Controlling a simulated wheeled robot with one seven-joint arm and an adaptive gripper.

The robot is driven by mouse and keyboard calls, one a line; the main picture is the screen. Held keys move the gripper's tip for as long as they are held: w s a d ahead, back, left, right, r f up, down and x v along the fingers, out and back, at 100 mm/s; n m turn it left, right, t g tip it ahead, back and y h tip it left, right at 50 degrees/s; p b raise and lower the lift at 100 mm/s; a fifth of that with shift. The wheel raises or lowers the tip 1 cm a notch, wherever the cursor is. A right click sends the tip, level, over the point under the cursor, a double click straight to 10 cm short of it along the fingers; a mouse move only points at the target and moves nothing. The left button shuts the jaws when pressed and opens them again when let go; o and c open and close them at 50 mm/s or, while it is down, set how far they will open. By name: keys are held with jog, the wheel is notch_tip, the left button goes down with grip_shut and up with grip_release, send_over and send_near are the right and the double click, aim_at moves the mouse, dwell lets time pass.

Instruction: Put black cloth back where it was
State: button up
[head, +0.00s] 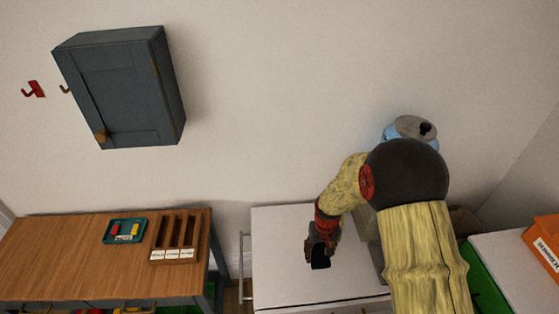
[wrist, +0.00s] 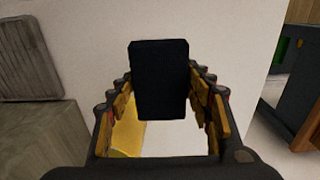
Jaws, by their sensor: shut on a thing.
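The black cloth (head: 320,262) is a small dark rectangle at the fingertips of my gripper (head: 321,244), above the white cabinet top (head: 285,270). In the wrist view, the cloth (wrist: 159,80) stands up between the two jaws of my gripper (wrist: 159,100), which are shut on it. In the head view the cloth appears at or just above the white top; I cannot tell whether it touches. My arm hides part of the top's right side.
A wooden table (head: 70,255) at left holds a teal tray (head: 108,238) and a slotted wooden rack (head: 157,243). A grey wall cabinet (head: 120,90) hangs beside a red hook (head: 33,89). An orange bin (head: 540,240) stands at right. The white top's left part is clear.

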aim_at(317, 245)
jog(key=w+b, duration=0.1)
jog(key=b, duration=0.1)
jog(key=w+b, duration=0.2)
jog(key=b, duration=0.1)
jog(key=shift+w+a+f, duration=0.1)
jog(key=shift+w+f, duration=0.15)
jog(key=shift+f, duration=0.15)
jog(key=shift+w+f+b, duration=0.2)
jog(key=shift+w+b, duration=0.1)
jog(key=shift+b, duration=0.3)
jog(key=shift+r, duration=0.1)
